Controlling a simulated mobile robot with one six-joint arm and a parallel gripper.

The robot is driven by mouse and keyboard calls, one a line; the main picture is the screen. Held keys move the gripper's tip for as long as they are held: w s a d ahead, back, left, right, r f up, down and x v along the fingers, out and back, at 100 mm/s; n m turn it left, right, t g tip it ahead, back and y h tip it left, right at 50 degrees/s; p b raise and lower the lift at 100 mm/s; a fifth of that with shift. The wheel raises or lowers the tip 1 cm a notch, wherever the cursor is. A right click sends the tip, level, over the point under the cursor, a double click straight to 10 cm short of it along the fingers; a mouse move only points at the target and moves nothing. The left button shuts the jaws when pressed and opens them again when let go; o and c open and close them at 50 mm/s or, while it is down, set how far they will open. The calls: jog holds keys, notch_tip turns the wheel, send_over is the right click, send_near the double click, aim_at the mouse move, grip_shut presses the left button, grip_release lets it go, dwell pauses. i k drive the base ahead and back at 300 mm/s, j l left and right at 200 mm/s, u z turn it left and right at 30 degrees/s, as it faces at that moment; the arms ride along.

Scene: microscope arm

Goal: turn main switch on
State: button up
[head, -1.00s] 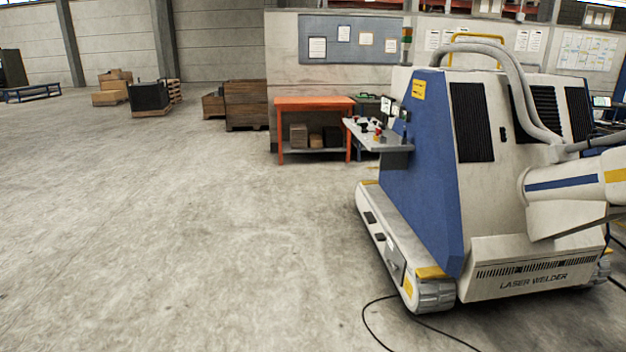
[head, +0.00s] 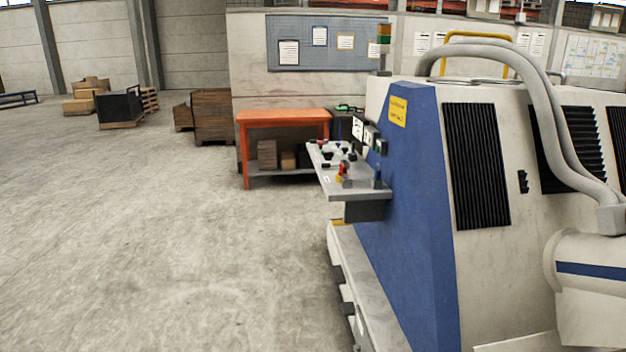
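The laser welder (head: 405,215), a large blue and white machine, fills the right of the head view. Small panels (head: 372,138) stand above the shelf against the machine. I cannot tell which of these small parts is the main switch. My gripper is not in view.
An orange workbench (head: 284,117) with boxes under it stands behind the shelf. Wooden crates (head: 212,115) and a dark bin (head: 119,107) are farther back left. Bare concrete floor (head: 150,250) lies open to the left and in front. Thick hoses (head: 530,90) arch over the machine.

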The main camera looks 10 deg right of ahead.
aim_at(345, 172)
jog(key=i+l, duration=0.3)
jog(key=i, duration=0.15)
jog(key=i+j, duration=0.4)
jog(key=i, duration=0.2)
jog(key=i+j, duration=0.45)
jog(key=i, duration=0.15)
jog(key=i+j, duration=0.4)
jog(key=i, duration=0.2)
jog(key=i+j, duration=0.45)
jog(key=i, duration=0.2)
jog(key=l+z, duration=0.05)
